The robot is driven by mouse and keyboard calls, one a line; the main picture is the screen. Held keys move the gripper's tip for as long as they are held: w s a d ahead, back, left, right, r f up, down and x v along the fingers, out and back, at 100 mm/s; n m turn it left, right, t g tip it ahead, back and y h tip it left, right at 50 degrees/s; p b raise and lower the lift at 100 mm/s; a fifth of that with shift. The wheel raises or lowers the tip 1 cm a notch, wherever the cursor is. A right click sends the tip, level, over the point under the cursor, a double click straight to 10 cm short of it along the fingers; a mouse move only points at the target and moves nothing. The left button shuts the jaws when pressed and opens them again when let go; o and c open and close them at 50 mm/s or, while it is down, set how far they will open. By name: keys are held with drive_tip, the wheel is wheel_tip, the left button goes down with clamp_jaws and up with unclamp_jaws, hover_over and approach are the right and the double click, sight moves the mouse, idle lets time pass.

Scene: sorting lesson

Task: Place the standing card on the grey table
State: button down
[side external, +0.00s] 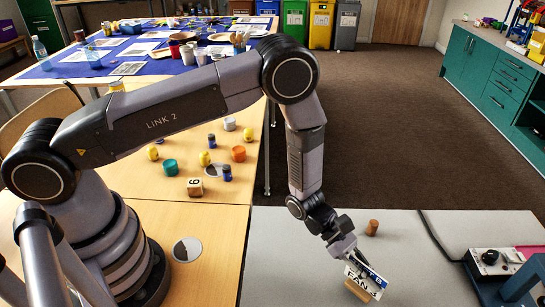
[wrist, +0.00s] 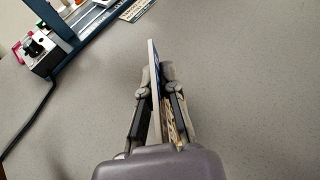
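The card (side external: 360,281) is white with dark lettering that reads "FAN" and a blue part above it. It stands tilted at a small wooden block (side external: 356,291) on the grey table (side external: 290,255). My gripper (side external: 356,260) reaches down to the card's upper part from above left. In the wrist view the card (wrist: 153,62) shows nearly edge-on between my two fingers (wrist: 156,88), which lie close on both sides of it. The gripper looks shut on the card. The card's lower part is hidden by my gripper in the wrist view.
A brown cork-like cylinder (side external: 372,228) stands behind the card. A control box with a black knob (side external: 490,257) and a blue frame (side external: 524,280) are at the right; a cable runs along there. The left part of the grey table is clear. Small coloured pieces stand on the wooden table (side external: 215,220).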

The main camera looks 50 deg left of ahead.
drive_tip(key=shift+f, duration=1)
drive_tip(key=shift+f, duration=0.15)
drive_tip(key=c, duration=1.2)
unclamp_jaws()
drive_tip(key=shift+c, duration=0.2)
